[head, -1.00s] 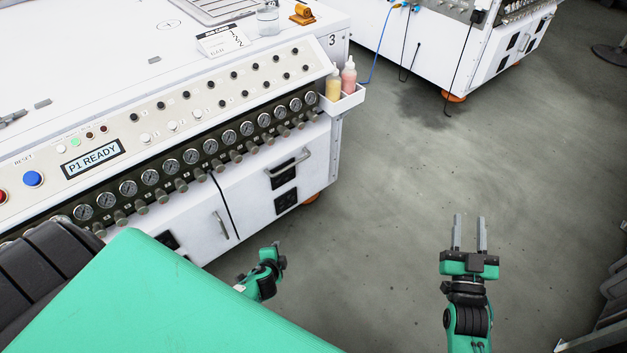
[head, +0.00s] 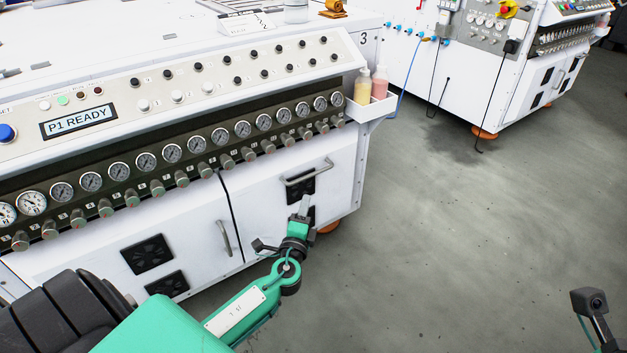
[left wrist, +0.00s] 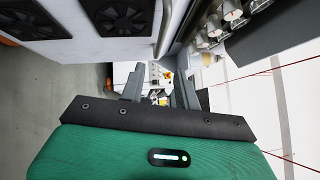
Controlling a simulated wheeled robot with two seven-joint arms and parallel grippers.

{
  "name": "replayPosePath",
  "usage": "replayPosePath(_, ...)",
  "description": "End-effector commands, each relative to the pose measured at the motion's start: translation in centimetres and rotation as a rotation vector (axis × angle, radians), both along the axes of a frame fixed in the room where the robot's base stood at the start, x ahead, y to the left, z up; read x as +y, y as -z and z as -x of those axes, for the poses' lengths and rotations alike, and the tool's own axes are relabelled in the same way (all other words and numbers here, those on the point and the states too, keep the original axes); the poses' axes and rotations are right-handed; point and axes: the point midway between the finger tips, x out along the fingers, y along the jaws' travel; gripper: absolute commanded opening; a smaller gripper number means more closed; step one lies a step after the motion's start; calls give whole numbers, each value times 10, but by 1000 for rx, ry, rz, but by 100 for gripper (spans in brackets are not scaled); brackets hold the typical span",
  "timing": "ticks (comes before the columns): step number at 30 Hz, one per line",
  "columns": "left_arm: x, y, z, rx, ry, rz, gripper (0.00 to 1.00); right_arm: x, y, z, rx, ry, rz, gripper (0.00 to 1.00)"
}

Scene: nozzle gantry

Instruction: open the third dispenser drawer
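The machine marked 3 has a white lower front panel (head: 262,195) on the right, with a horizontal bar handle (head: 308,172) above dark vents. I take this panel for the drawer; its front looks flush. My left gripper (head: 303,207) is in front of the panel, just below the handle, with its fingers pointing up. In the left wrist view my left gripper (left wrist: 158,88) is open, with nothing between its fingers. A pale bar, apparently the handle (left wrist: 162,30), shows beyond them. No contact is visible.
Gauges and knobs (head: 183,178) run above the panel. A panel with an upright handle (head: 224,238) adjoins it on the left. A side tray (head: 371,107) holds two bottles. Another machine (head: 455,75) stands behind. The grey floor (head: 450,220) to the right is clear.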

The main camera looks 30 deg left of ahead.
Motion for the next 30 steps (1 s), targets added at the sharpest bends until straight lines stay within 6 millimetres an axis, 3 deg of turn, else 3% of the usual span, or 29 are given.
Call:
replayPosePath(18,40,-13,-98,1,0,1,32,10,-3,1,-30,-29,8,36)
replayPosePath(30,48,-17,-118,2,0,3,32,13,-7,3,-47,-38,11,36)
